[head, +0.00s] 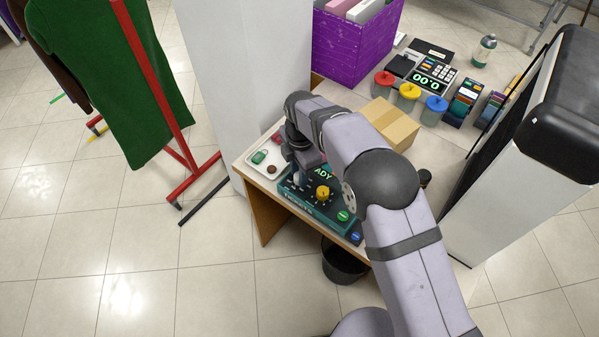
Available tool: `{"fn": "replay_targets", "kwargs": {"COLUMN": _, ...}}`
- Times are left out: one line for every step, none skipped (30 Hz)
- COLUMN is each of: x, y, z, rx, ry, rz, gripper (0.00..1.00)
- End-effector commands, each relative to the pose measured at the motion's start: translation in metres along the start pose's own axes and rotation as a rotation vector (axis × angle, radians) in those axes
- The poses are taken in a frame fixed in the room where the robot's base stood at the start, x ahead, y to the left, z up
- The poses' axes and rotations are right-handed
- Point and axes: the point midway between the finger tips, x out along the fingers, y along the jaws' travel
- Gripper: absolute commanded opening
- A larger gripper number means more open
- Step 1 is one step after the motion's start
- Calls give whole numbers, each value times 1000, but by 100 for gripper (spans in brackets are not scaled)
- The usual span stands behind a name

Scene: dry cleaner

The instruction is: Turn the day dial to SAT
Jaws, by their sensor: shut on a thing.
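A teal control panel (301,199) lies on the small table, with a lit display (323,174) partly covered by my arm so that only "ADY" reads. A yellow knob (322,193) stands near its middle, apart from my gripper. My gripper (299,181) points down at the left part of the panel, left of the yellow knob. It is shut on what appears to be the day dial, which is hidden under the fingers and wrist. The dial's pointer and the day marks around it are too small or covered to read. A green button (343,216) and a blue button (355,237) are at the panel's right end.
A white tray (256,172) with small items sits left of the panel. A cardboard box (391,124) stands behind my arm. Farther back are jars with coloured lids (409,91), a green-lit register (432,78) and a purple crate (352,42). A white column (250,80) rises behind the tray.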

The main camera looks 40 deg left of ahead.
Motion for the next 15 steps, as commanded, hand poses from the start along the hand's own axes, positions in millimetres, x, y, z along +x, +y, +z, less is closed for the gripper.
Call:
{"fn": "replay_targets", "kwargs": {"x": 0, "y": 0, "z": 0, "rx": 37, "ry": -2, "rz": 1, "gripper": 4}}
{"fn": "replay_targets", "kwargs": {"x": 0, "y": 0, "z": 0, "rx": 62, "ry": -3, "rz": 1, "gripper": 4}}
{"fn": "replay_targets", "kwargs": {"x": 0, "y": 1, "z": 0, "rx": 98, "ry": -5, "rz": 1, "gripper": 4}}
{"fn": "replay_targets", "kwargs": {"x": 0, "y": 1, "z": 0, "rx": 125, "ry": -6, "rz": 1, "gripper": 4}}
{"fn": "replay_targets", "kwargs": {"x": 0, "y": 1, "z": 0, "rx": 153, "ry": -6, "rz": 1, "gripper": 4}}
{"fn": "replay_targets", "kwargs": {"x": 0, "y": 1, "z": 0, "rx": 191, "ry": -8, "rz": 1, "gripper": 4}}
{"fn": "replay_targets", "kwargs": {"x": 0, "y": 1, "z": 0, "rx": 219, "ry": -9, "rz": 1, "gripper": 4}}
{"fn": "replay_targets", "kwargs": {"x": 0, "y": 1, "z": 0, "rx": 248, "ry": -10, "rz": 1, "gripper": 4}}
{"fn": "replay_targets", "kwargs": {"x": 0, "y": 1, "z": 0, "rx": 286, "ry": -11, "rz": 1, "gripper": 4}}
{"fn": "replay_targets", "kwargs": {"x": 0, "y": 1, "z": 0, "rx": 315, "ry": -12, "rz": 1, "gripper": 4}}
{"fn": "replay_targets", "kwargs": {"x": 0, "y": 1, "z": 0, "rx": 343, "ry": -13, "rz": 1, "gripper": 4}}
{"fn": "replay_targets", "kwargs": {"x": 0, "y": 1, "z": 0, "rx": 381, "ry": -14, "rz": 1, "gripper": 4}}
{"fn": "replay_targets", "kwargs": {"x": 0, "y": 1, "z": 0, "rx": 409, "ry": -15, "rz": 1, "gripper": 4}}
{"fn": "replay_targets", "kwargs": {"x": 0, "y": 1, "z": 0, "rx": 438, "ry": -15, "rz": 2, "gripper": 4}}
{"fn": "replay_targets", "kwargs": {"x": -1, "y": 2, "z": 0, "rx": 475, "ry": -17, "rz": 2, "gripper": 4}}
